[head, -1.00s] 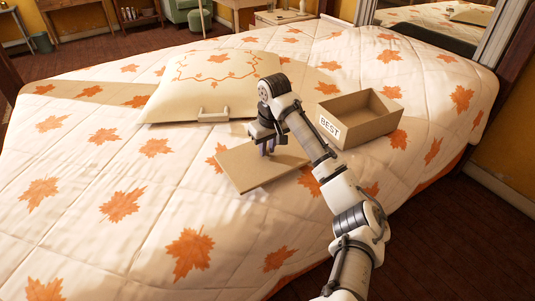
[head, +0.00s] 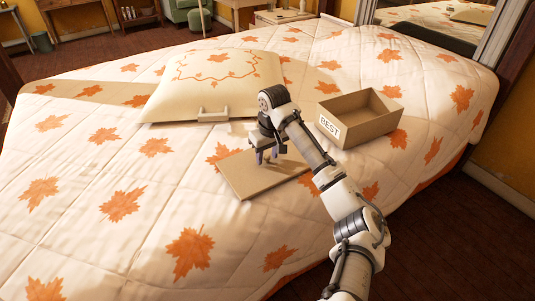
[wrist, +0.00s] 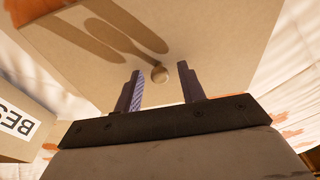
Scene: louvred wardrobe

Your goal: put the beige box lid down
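The beige box lid (head: 258,180) lies on the quilt in front of the open box, looking flat. In the wrist view the lid (wrist: 215,35) fills the upper middle, with a small round knob (wrist: 159,74) on it. My gripper (head: 267,157) is above the lid. Its two fingers stand apart in the wrist view (wrist: 160,88), with the knob showing between and just beyond their tips, touching neither. The beige box (head: 365,128), labelled BEST, stands open and upright to the right of my gripper.
A pillow (head: 215,85) lies behind the lid, with a small light handle-shaped thing (head: 213,115) at its front edge. The quilt (head: 100,240) is clear to the left and front. A mirror (head: 440,20) stands behind the bed at right.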

